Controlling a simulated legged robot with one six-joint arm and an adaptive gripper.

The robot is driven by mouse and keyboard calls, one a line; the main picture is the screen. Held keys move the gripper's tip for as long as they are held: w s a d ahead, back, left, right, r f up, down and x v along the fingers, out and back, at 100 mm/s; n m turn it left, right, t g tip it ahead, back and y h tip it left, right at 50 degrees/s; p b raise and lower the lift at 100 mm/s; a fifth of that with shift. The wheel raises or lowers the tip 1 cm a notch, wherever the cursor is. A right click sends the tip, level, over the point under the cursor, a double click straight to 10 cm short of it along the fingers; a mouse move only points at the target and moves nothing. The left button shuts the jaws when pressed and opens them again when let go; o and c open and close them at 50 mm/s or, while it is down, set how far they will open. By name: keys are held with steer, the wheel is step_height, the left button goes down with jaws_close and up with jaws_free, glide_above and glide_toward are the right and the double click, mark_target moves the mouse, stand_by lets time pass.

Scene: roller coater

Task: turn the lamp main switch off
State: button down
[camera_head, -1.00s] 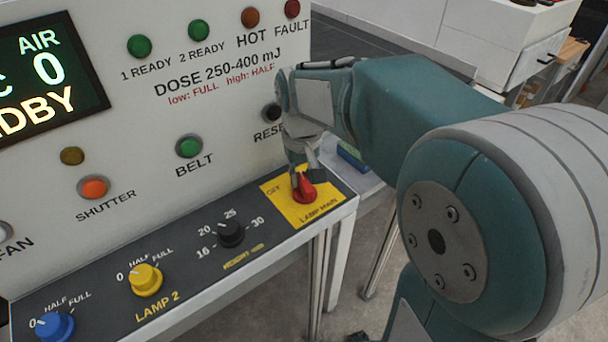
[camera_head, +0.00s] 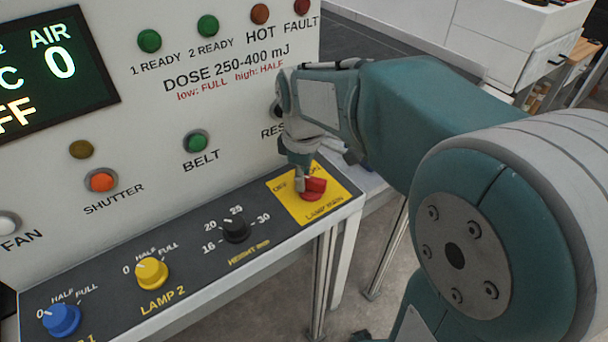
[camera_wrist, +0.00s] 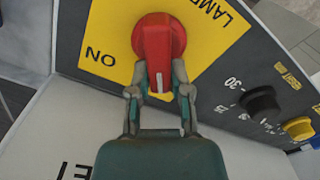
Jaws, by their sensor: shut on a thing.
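The lamp main switch is a red rotary knob (camera_head: 315,187) on a yellow plate (camera_head: 337,196) at the right end of the sloping panel. In the head view OFF is printed left of the knob and ON behind it, partly covered. My gripper (camera_head: 303,180) comes down on the knob from behind. In the wrist view the fingers (camera_wrist: 160,80) are shut on the handle of the red knob (camera_wrist: 158,38), one on each side. The handle's white mark points toward my gripper there. ON shows at the left; OFF is not visible there.
A black height knob (camera_head: 236,229), a yellow lamp 2 knob (camera_head: 152,272) and a blue knob (camera_head: 61,319) sit left along the panel. The upright face behind carries buttons, indicator lights and a display (camera_head: 58,68), whose lower line ends in "FF". Free floor lies right of the panel.

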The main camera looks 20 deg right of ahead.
steer(key=shift+s+a+n, duration=0.1)
steer(key=shift+n, duration=0.9)
steer(key=c, duration=0.6)
jaws_free()
steer(key=shift+o, duration=0.2)
step_height(320, 180, up, 12)
steer(key=shift+a+f, duration=0.1)
